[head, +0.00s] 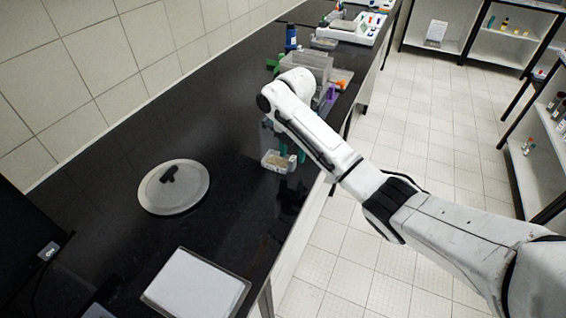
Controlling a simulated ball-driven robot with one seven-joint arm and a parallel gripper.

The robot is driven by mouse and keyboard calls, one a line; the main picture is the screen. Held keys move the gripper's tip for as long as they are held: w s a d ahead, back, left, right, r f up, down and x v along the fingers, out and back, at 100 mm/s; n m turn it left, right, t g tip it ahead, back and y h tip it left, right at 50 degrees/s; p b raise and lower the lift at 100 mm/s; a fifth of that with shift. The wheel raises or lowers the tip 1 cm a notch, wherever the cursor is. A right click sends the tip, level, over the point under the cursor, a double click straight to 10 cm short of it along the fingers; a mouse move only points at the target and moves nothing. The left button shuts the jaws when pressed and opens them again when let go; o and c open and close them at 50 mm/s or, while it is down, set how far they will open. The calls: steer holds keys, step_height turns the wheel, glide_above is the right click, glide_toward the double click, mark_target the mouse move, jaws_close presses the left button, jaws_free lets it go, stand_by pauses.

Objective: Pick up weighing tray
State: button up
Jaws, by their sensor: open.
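What looks like the weighing tray (275,160), a small clear tray with beige contents, sits on the black bench near its front edge. My gripper (284,143) is under the bent wrist of my arm, close to the tray and seemingly above and behind it. Parts of teal fingers show on either side of the white arm, spread apart. The forearm covers much of the gripper, so the exact gap to the tray is unclear. I see nothing held between the fingers.
A round grey lid (190,195) with a black knob lies left on the bench. A white square plate (197,285) is at the front. Behind the wrist stand a clear box (308,66) and a dark blue bottle (291,36). Bare bench separates lid and tray.

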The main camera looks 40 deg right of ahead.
mark_target(292, 158)
steer(key=shift+w+f, duration=0.1)
steer(key=shift+f, duration=1.45)
jaws_close()
